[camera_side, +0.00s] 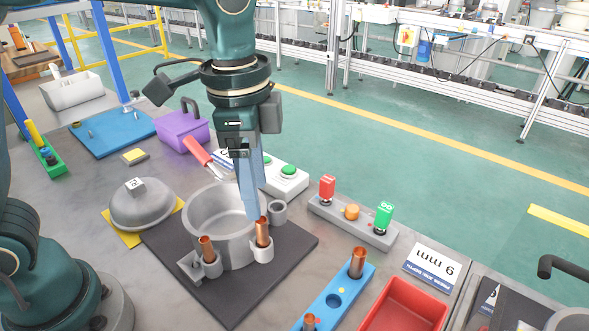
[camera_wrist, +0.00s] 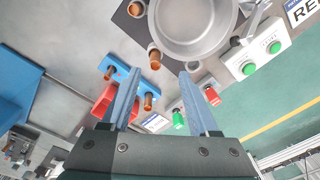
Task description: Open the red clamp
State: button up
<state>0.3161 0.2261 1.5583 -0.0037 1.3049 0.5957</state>
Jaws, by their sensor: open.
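The red clamp (camera_side: 197,150) shows its red handle behind the grey pot, slanting up to the left; its lower part is partly hidden by the pot and my gripper. In the wrist view, a metal part that may be the clamp (camera_wrist: 251,20) is at the pot's right edge; no red handle is clear there. The grey pot (camera_side: 205,215) stands on a dark plate with copper tubes at its front; it also shows in the wrist view (camera_wrist: 192,22). My gripper (camera_side: 250,205) points down over the pot's right side, open and empty, to the right of the red handle.
A white box with green buttons (camera_side: 287,183) is behind the pot. A grey block with red and green pieces (camera_side: 352,228) stands right. A blue bar with copper tubes (camera_side: 335,298) and a red bin (camera_side: 405,308) are in front. A purple box (camera_side: 182,133) and a grey dome (camera_side: 143,207) are left.

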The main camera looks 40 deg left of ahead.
jog(key=shift+s+d+f+g, duration=0.15)
jog(key=shift+d+f+g, duration=0.25)
jog(key=shift+f, duration=0.35)
jog(key=c, duration=0.9)
jog(key=w+a+r+n+y, duration=0.1)
jog(key=a, duration=0.1)
jog(key=w+a+r+n+t, duration=0.1)
jog(key=a+n, duration=0.1)
jog(key=a, duration=0.1)
jog(key=w+a+n+y, duration=0.1)
jog(key=a, duration=0.1)
jog(key=shift+w+a+r+n+t+y, duration=0.25)
jog(key=shift+a+r+n+t+y, duration=0.05)
jog(key=shift+a+r+t, duration=0.1)
grip_shut()
jog(key=w+a+r+n+y, duration=0.1)
jog(key=a+r+n+y, duration=0.3)
jog(key=a, duration=0.8)
jog(key=n+h, duration=0.1)
send_near(197, 146)
jog(key=shift+t, duration=0.4)
jog(key=x, duration=0.6)
jog(key=shift+s+a+f, duration=0.2)
jog(key=shift+s+f, duration=0.05)
jog(key=shift+f, duration=0.15)
